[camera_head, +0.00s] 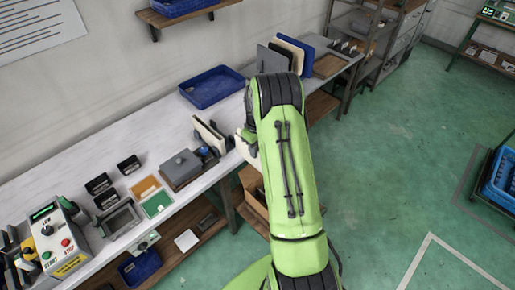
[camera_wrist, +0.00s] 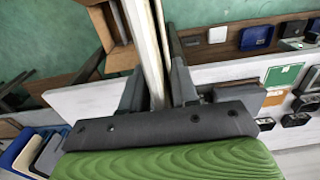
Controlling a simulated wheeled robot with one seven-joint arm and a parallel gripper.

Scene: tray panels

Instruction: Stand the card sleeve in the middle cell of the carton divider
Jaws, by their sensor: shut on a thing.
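A pale, flat panel, which I take to be the card sleeve (camera_wrist: 147,45), stands on edge between the fingers of my gripper (camera_wrist: 157,84) in the wrist view. My gripper is shut on it. In the head view my green arm hides most of the gripper, and a pale piece of the sleeve (camera_head: 247,150) shows beside the arm. A brown carton (camera_head: 251,182), apparently the carton divider, sits below the table's front edge, partly behind my arm. Its brown walls (camera_wrist: 104,32) show left of the sleeve in the wrist view. The middle cell cannot be made out.
Another cream panel (camera_head: 207,136) stands in a dark holder on the table, left of my arm. A blue tray (camera_head: 212,87) lies behind. Several upright panels (camera_head: 292,55) stand at the far end. A control box (camera_head: 55,235) and small dark items occupy the left side.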

